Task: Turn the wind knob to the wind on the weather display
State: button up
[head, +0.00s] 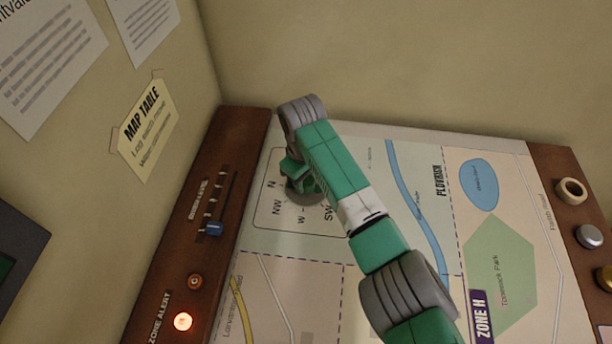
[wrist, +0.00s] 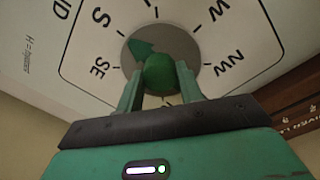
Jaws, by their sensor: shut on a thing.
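The wind knob (wrist: 140,47) is a green grip with an arrow pointer on a grey round base. In the wrist view its arrow points to the upper left, roughly at the S mark. Around it is a printed compass dial (wrist: 100,68) with S, SE, W and NW readable. My gripper (wrist: 160,74) is shut on the knob, one finger on each side. In the head view my gripper (head: 303,178) covers most of the knob, and only part of the grey base (head: 305,199) shows. No readable weather display is in view.
A brown panel at the left holds a blue slider (head: 212,230) and a lit zone alert lamp (head: 183,321). Several round knobs (head: 589,237) sit on the right panel. A dark screen's edge (head: 20,262) shows at far left.

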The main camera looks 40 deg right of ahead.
aim_at(304, 181)
jog(key=m+p, duration=0.1)
jog(key=p, duration=0.1)
jog(key=shift+a+r+m+p, duration=0.1)
jog(key=shift+r+m+p, duration=0.15)
jog(key=shift+m+p, duration=0.8)
jog(key=shift+m, duration=0.15)
jog(key=shift+w+f+m+p, duration=0.15)
jog(key=shift+m+p, duration=0.3)
jog(key=shift+m, duration=0.8)
jog(key=shift+s+f+m+p, duration=0.1)
jog(key=shift+m+p, duration=0.3)
jog(key=shift+m, duration=0.85)
jog(key=o, duration=1)
notch_tip(304, 181, up, 8)
jog(key=shift+w+f+p, duration=0.1)
jog(key=shift+w+p, duration=0.05)
jog(key=shift+p, duration=1.1)
